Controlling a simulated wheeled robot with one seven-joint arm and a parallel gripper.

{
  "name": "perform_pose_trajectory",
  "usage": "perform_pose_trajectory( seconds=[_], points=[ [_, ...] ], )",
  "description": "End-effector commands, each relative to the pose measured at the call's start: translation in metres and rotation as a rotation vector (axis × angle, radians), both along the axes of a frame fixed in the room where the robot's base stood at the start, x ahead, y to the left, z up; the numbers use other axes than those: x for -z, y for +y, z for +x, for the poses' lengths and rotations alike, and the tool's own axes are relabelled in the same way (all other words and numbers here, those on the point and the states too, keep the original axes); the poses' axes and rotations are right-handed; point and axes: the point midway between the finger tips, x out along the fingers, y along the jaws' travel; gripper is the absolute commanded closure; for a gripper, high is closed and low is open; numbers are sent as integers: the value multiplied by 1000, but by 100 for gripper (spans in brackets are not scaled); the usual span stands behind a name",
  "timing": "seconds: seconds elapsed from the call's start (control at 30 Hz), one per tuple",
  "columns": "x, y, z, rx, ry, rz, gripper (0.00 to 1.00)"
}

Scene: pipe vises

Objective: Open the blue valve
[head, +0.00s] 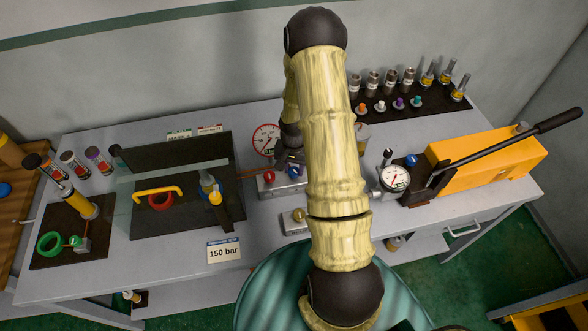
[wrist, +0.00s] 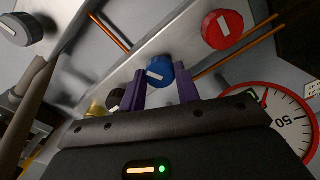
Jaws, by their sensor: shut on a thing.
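The blue valve (wrist: 158,70) is a round blue knob with a white mark, on a pale metal manifold block (wrist: 130,74). In the wrist view my gripper (wrist: 161,84) has its two purple fingers on either side of this knob, shut on it. A red knob (wrist: 222,29) sits on the same block, to the right, with a white mark too. In the head view the blue valve (head: 294,171) is partly covered by my gripper, and the red knob (head: 269,176) is just left of it.
A red-rimmed gauge (head: 265,139) stands behind the block, with copper pipes nearby. To the right is a yellow hand pump (head: 490,160) with a long black lever and a gauge (head: 395,178). A "150 bar" sign (head: 224,251) stands at the front.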

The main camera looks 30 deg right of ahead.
Motion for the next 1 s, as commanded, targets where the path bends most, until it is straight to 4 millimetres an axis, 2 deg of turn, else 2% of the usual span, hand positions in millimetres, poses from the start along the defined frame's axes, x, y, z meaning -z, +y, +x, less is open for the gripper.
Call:
perform_pose_trajectory(
  seconds=[0.7,1.0],
  points=[
    [0,-1,-1,-681,1,1,91],
    [0,-1,-1,-908,1,1,91]
  ],
)
